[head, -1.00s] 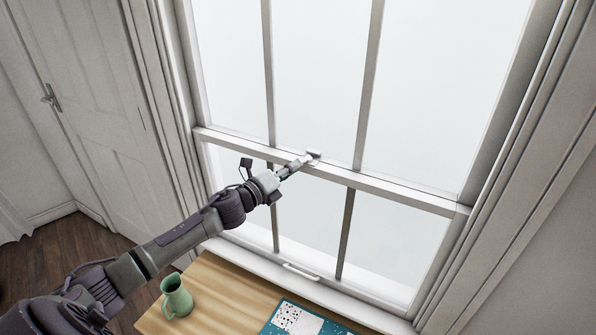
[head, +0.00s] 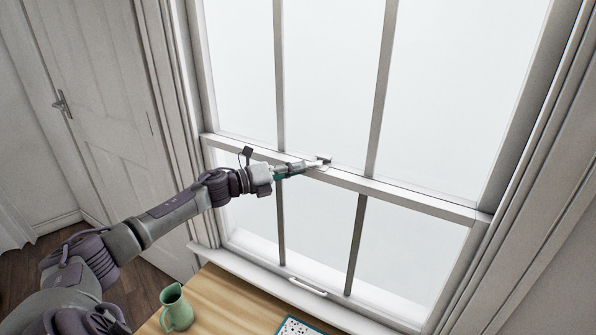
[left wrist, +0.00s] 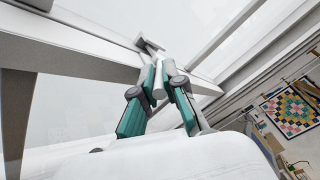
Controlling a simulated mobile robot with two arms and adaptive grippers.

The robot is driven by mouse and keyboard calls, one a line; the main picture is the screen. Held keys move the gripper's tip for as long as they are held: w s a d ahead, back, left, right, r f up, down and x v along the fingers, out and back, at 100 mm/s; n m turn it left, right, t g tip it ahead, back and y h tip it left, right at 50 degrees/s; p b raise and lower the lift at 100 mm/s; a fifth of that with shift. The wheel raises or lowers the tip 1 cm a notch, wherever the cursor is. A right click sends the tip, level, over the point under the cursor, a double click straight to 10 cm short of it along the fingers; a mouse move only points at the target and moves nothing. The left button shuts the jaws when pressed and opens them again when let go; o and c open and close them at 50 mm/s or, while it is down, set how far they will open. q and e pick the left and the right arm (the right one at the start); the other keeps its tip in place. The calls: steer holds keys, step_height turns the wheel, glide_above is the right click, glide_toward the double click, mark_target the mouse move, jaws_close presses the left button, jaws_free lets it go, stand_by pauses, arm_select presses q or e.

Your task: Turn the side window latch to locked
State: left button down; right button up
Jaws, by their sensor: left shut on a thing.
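The side window latch (head: 325,159) is a small pale fitting on the middle rail (head: 400,193) of the window. In the left wrist view the latch (left wrist: 148,44) shows past the fingertips, with its white lever (left wrist: 159,82) between the fingers. My left gripper (head: 312,165) reaches the latch from the left, above the rail. In the left wrist view its teal and grey fingers (left wrist: 162,72) are shut on the lever. The fingers hide part of the latch, so I cannot tell its exact turn angle. My right gripper is in no view.
A wooden table (head: 230,300) stands below the window, with a green jug (head: 177,309) and a patterned piece (head: 297,327) on it. A white door (head: 100,130) is at the left. A colourful quilt panel (left wrist: 293,107) hangs at the right in the left wrist view.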

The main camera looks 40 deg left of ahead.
arm_select(q)
steer(key=c, duration=1.2)
jaws_free()
